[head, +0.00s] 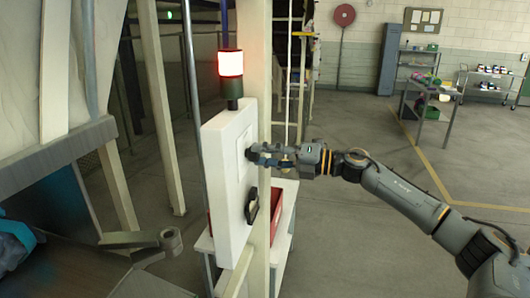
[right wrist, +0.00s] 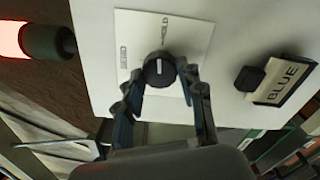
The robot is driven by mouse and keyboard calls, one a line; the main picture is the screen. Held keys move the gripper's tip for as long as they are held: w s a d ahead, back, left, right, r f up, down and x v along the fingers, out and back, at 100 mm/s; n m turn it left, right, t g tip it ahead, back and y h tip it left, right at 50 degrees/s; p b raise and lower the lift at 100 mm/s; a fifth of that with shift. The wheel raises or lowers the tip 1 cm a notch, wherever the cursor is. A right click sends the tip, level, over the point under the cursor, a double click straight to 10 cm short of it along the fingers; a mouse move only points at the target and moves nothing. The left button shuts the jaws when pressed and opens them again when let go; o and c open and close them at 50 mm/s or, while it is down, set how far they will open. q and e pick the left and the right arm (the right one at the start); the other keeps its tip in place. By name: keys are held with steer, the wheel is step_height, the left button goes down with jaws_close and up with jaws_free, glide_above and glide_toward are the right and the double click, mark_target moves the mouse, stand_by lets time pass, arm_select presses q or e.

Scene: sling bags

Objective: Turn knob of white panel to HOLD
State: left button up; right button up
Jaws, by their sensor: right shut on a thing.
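The white panel (head: 228,185) stands upright on a post in the head view. My right gripper (head: 255,155) reaches its front from the right and hides the knob there. In the right wrist view the round black knob (right wrist: 158,69) sits on a pale label plate (right wrist: 195,38) with a white pointer line. The line points roughly to the top of that picture. Lettering on the plate includes SEND at the left and what looks like HOLD towards the top. My right gripper (right wrist: 159,80) is shut on the knob, one finger on each side. My left gripper is not in view.
A red-lit beacon (head: 230,65) stands on top of the panel. A BLUE sign (right wrist: 284,80) with a black block (right wrist: 249,79) is beside the label plate. A grey workbench (head: 430,100) stands far right. The floor between is open.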

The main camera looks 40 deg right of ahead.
steer(key=shift+r+m+p, duration=0.1)
steer(key=shift+m+p, duration=0.25)
steer(key=shift+m, duration=0.55)
steer(key=o, duration=1.2)
steer(key=shift+d, duration=0.1)
steer(key=shift+s+d+f, duration=0.25)
steer(key=shift+s+d, duration=0.3)
steer(key=shift+s, duration=0.1)
steer(key=shift+v, duration=5.1)
steer(key=shift+r, duration=0.15)
